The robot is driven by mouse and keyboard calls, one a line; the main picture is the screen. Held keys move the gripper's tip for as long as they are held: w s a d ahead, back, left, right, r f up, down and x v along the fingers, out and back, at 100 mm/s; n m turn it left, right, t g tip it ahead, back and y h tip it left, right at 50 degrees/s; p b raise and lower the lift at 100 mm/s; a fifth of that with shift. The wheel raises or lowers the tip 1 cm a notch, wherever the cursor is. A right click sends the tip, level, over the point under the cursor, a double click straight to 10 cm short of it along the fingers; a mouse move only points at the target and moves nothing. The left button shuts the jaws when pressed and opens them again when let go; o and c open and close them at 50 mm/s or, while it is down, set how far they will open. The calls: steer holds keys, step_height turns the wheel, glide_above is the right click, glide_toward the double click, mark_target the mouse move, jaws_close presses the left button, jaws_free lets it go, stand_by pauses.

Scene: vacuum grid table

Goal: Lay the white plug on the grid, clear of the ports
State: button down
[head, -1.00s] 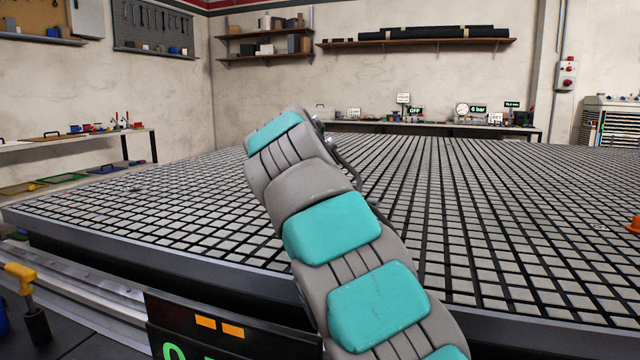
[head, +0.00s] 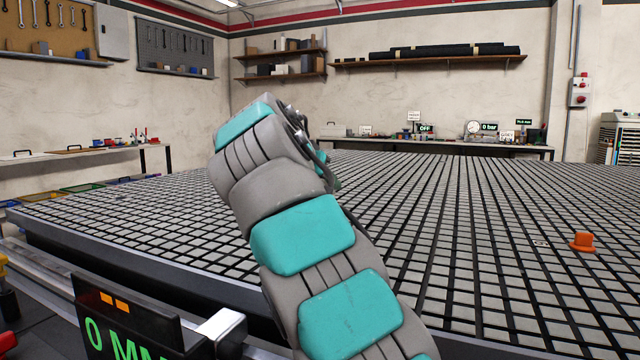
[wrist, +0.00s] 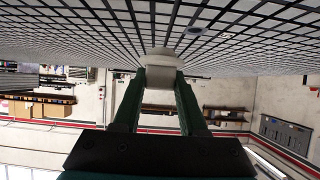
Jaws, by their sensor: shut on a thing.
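The white plug (wrist: 160,66) shows in the wrist view, between the tips of my gripper's two green fingers. My gripper (wrist: 160,82) is shut on it. The grid (wrist: 80,38) fills the top of that view, just beyond the plug; I cannot tell whether they touch. A round port (wrist: 194,30) shows in the grid near the plug. In the head view my arm hides the gripper and the plug. The grid table (head: 440,230) spreads behind the arm, with a small port (head: 540,243) at the right.
An orange plug (head: 582,241) stands on the grid at the right. A display reading 0 MM (head: 125,325) stands at the table's near left edge. A bench with gauges (head: 450,143) lies along the back wall. The grid is bare across its middle.

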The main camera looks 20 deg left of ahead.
step_height(320, 180, down, 8)
steer(key=b, duration=0.7)
steer(key=shift+r, duration=0.2)
steer(key=shift+f+b, duration=0.75)
stand_by(0.8)
steer(key=shift+c, duration=1.9)
jaws_free()
steer(key=shift+r, duration=0.1)
